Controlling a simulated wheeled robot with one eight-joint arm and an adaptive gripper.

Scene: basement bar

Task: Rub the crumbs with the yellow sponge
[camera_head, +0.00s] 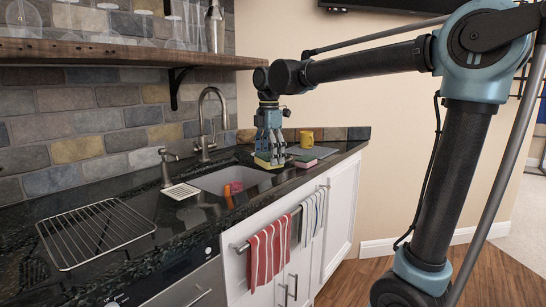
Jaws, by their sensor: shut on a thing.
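My gripper (269,156) reaches down at the right end of the dark counter (332,158), just right of the sink. It is shut on the yellow sponge (264,163), whose lower part shows below the fingers. The sponge is at or just above the counter top; I cannot tell whether it touches. I cannot make out the crumbs at this size; the gripper and sponge hide part of the counter there.
A pink and green block (304,162) lies close right of my gripper. The sink (222,181) holds small orange and pink things. A tall faucet (203,125) and a wire rack (95,232) are further left.

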